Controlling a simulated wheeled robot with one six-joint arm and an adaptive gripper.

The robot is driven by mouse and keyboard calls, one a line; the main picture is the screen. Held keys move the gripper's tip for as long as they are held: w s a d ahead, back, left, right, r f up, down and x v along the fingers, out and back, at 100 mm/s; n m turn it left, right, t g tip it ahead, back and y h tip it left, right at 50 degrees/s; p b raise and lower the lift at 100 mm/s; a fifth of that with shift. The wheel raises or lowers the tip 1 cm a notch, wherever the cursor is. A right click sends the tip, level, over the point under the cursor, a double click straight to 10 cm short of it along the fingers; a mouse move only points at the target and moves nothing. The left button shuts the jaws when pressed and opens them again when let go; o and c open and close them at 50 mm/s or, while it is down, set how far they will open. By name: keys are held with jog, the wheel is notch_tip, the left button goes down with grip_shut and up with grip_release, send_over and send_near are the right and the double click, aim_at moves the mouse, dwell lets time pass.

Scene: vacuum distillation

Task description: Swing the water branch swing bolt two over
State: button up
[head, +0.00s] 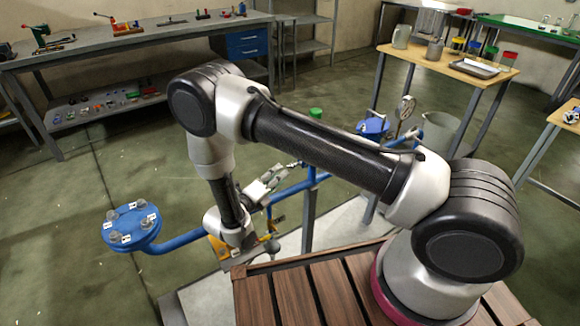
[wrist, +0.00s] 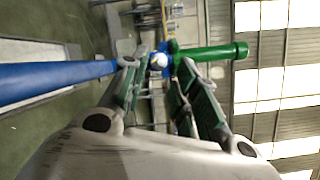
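My gripper (head: 282,174) is above the blue pipe, in the middle of the head view. In the wrist view, the fingers of my gripper (wrist: 157,62) are parted, with a gap between their tips. A small blue and white part (wrist: 158,61) shows in that gap; I cannot tell whether it touches the fingers. The blue pipe (head: 290,189) runs to a round blue flange (head: 131,228) at the left, which carries several bolts with white labels. The pipe also shows in the wrist view (wrist: 55,80). I cannot make out which part is swing bolt two.
A green-topped part (head: 315,114) stands on the pipework, and a green part (wrist: 212,52) lies beyond my fingers in the wrist view. A wooden slatted platform (head: 310,295) is at the front. A grey workbench (head: 110,45) and a wooden table (head: 440,62) stand behind.

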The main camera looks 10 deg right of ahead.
jog(key=x, duration=0.7)
grip_shut()
